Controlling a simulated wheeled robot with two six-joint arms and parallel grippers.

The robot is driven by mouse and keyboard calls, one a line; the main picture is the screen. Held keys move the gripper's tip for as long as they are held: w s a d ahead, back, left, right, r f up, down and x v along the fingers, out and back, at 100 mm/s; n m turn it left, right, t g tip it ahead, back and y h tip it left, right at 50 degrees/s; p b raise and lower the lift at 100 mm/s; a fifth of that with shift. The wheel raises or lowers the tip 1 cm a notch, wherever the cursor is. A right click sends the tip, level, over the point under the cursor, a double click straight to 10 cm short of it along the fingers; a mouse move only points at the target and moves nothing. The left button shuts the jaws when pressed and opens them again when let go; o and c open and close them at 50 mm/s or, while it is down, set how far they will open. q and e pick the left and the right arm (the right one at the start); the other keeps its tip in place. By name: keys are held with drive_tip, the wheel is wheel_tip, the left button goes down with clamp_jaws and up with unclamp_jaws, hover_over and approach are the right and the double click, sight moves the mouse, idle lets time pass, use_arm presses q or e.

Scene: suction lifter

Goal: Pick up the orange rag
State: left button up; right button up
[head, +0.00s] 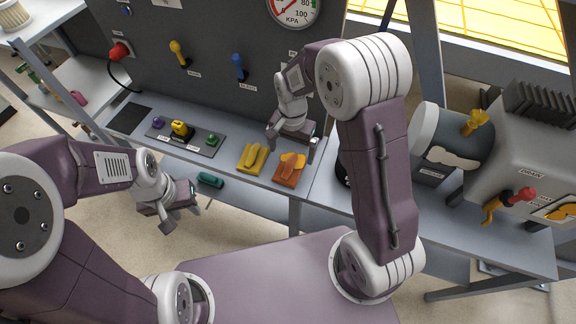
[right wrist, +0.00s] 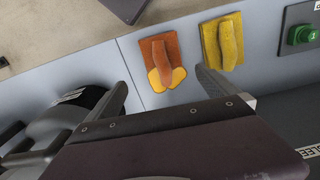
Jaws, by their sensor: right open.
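The orange rag (head: 290,170) lies folded near the front edge of the grey bench, with a yellow-orange patch on it. In the right wrist view the orange rag (right wrist: 160,50) shows ahead, roughly between the fingers. My right gripper (head: 291,150) is open and empty, with its fingers pointing down close to the rag; I see no contact. It also shows in the right wrist view (right wrist: 160,92). My left gripper (head: 182,217) hangs in front of the bench, away from the rag, with its fingers apart and nothing between them.
A yellow rag (head: 252,157) lies left of the orange one. Farther left is a dark panel with knobs (head: 181,131). A grey machine (head: 540,150) with a red-handled valve stands at the right. A back panel (head: 215,40) with hanging levers and a pressure gauge (head: 292,8) rises behind.

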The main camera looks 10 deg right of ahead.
sight(289, 164)
wheel_tip(289, 164, down, 3)
drive_tip(key=shift+a+f, duration=0.1)
drive_tip(key=shift+f, duration=0.1)
drive_tip(key=shift+w+a+f, duration=0.15)
drive_tip(key=shift+w+f, duration=0.05)
drive_tip(key=shift+f, duration=0.15)
wheel_tip(289, 164, down, 5)
drive_tip(key=shift+a+f, duration=0.1)
drive_tip(key=shift+s, duration=0.1)
drive_tip(key=c, duration=1.6)
wheel_tip(289, 164, up, 10)
drive_tip(key=shift+r, duration=0.15)
